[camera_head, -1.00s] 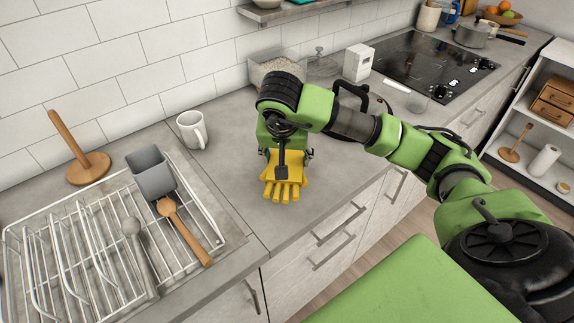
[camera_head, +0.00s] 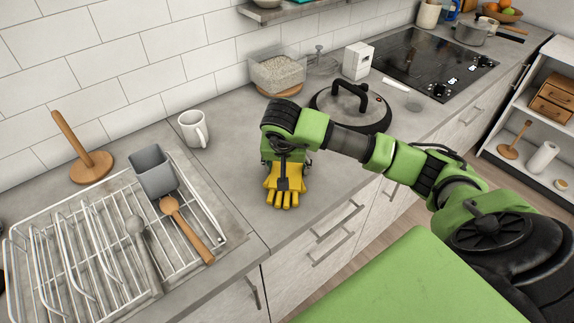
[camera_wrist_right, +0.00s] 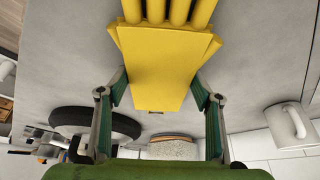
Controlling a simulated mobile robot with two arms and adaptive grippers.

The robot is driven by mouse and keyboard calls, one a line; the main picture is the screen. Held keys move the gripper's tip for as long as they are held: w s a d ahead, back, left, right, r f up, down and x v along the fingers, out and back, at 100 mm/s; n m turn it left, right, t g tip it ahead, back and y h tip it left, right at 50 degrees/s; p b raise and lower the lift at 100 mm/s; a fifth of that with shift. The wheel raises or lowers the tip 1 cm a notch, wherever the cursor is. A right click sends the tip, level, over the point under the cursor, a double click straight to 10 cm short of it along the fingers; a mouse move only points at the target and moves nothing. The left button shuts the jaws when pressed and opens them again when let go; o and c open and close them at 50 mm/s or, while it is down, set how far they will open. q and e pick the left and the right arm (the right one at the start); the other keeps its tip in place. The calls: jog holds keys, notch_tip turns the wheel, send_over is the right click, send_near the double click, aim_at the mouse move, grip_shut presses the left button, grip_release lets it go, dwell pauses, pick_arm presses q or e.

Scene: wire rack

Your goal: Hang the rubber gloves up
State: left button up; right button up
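The yellow rubber gloves (camera_head: 284,196) lie on the grey counter, finger ends toward the front edge; I cannot tell one glove from a stacked pair. My right gripper (camera_head: 286,168) is low over their cuff end, hiding part of it. In the right wrist view the gloves (camera_wrist_right: 158,60) lie between the two spread fingers of my right gripper (camera_wrist_right: 159,80). The fingertips are close to the glove edges; I cannot tell whether they touch. My left gripper is not in view. The white wire rack (camera_head: 75,215) stands at the left.
A grey cup (camera_head: 151,172) and wooden spatula (camera_head: 186,230) are on the rack. A white mug (camera_head: 193,129) stands left of the gloves. A lidded pan (camera_head: 350,108) and clear container (camera_head: 277,75) are behind my arm. Counter between mug and gripper is clear.

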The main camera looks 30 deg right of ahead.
jog(key=shift+o, duration=1.3)
jog(key=shift+r, duration=0.15)
jog(key=shift+r, duration=0.2)
jog(key=b+v, duration=0.1)
jog(key=v, duration=1)
jog(key=shift+s+r, duration=0.15)
jog(key=shift+r, duration=0.15)
jog(key=shift+a, duration=0.1)
